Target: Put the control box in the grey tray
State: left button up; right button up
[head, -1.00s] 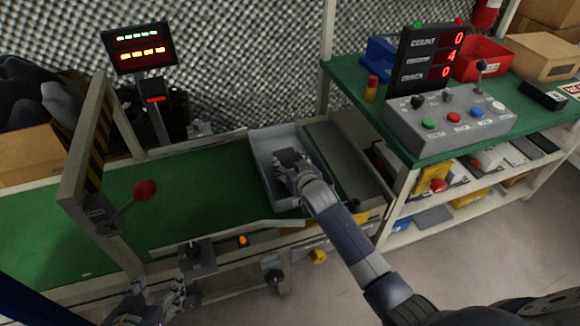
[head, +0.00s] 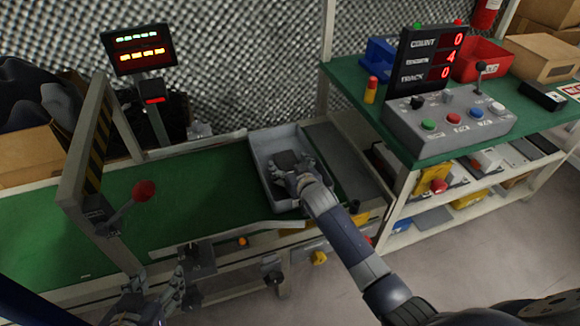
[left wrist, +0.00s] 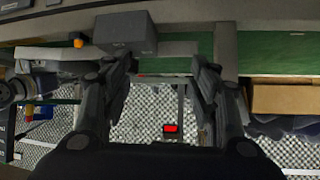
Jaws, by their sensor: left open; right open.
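A small dark grey box (head: 287,158), which looks like the control box, lies inside the grey tray (head: 262,170) on the green conveyor. My right gripper (head: 298,168) is open at the tray, with its fingers close by the box's near right side. The fingers hide part of the box, and I cannot tell whether they touch it. My left gripper (head: 168,290) is open and low in front of the conveyor's near edge. In the left wrist view, nothing shows between the spread fingers of the left gripper (left wrist: 163,78).
A red-knobbed lever (head: 144,191) and a striped frame (head: 92,150) stand at the left of the conveyor (head: 190,190). A grey button console (head: 450,122) stands on the green bench at right. A grey block (left wrist: 125,33) shows near the left gripper in the wrist view.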

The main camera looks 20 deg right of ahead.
jog(key=shift+r, duration=0.1)
jog(key=shift+r, duration=0.15)
jog(key=p+v, duration=0.2)
jog(key=v, duration=0.3)
jog(key=shift+s+r, duration=0.15)
jog(key=shift+s, duration=0.2)
jog(key=p+v, duration=0.2)
jog(key=v, duration=0.3)
pick_arm(q)
jog(key=s+a+f+g+y, duration=0.1)
jog(key=s+a+f+g, duration=0.1)
jog(key=s, duration=0.4)
jog(key=s+a+f+g, duration=0.2)
jog(key=s+g, duration=0.3)
jog(key=s, duration=0.1)
jog(key=shift+s+f+y, duration=0.2)
jog(key=shift+s+y, duration=0.05)
jog(key=shift+y, duration=0.15)
pick_arm(e)
jog(key=shift+s+d+r, duration=0.1)
jog(key=shift+s+r, duration=0.15)
jog(key=shift+s, duration=0.3)
